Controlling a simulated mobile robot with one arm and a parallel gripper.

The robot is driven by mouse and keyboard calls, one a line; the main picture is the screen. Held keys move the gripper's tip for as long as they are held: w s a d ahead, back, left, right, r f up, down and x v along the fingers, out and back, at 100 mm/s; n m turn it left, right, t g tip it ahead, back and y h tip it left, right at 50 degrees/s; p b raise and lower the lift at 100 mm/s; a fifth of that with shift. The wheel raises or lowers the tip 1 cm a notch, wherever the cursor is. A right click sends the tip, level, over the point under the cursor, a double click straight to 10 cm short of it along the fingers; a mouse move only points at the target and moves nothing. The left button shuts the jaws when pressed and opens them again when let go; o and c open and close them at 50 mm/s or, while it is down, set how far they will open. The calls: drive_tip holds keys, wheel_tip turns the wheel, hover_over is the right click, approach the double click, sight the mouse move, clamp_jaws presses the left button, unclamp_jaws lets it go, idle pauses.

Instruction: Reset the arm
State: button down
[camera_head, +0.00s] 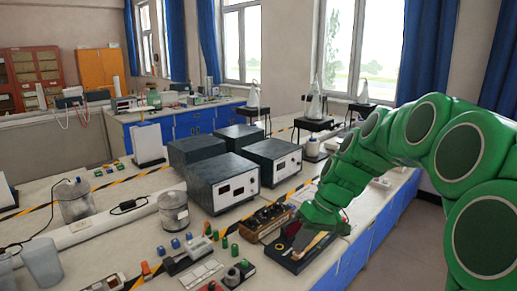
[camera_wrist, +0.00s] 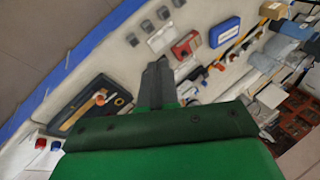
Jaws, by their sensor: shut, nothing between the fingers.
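My green arm (camera_head: 400,140) reaches in from the right in the head view and bends down over the right edge of the lab bench. In the wrist view my gripper (camera_wrist: 158,72) shows as dark grey fingers close together, with nothing seen between them. In the head view the fingertips are hard to make out near a dark flat board (camera_head: 300,258) on the bench. That board also shows in the wrist view (camera_wrist: 100,92), left of the fingers, with a tan strip and an orange-topped part. I cannot tell the exact height of the fingers above the bench.
Several dark instrument boxes (camera_head: 222,182) stand mid-bench. A wooden-framed device (camera_head: 262,222) sits left of the arm. Glass jars (camera_head: 174,211), small colored terminals and a long white tube (camera_head: 90,228) fill the left side. Open floor (camera_head: 415,235) lies right of the blue cabinets.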

drive_tip(key=s+d+f+m+h, duration=0.1)
drive_tip(key=s+d+m+h, duration=0.1)
drive_tip(key=s, duration=1.4)
drive_tip(key=s+d+f+m+g+h, duration=0.1)
drive_tip(key=s+d+m+h, duration=0.1)
drive_tip(key=s, duration=1.4)
drive_tip(key=shift+s+m+h, duration=0.3)
drive_tip(key=shift+h, duration=0.3)
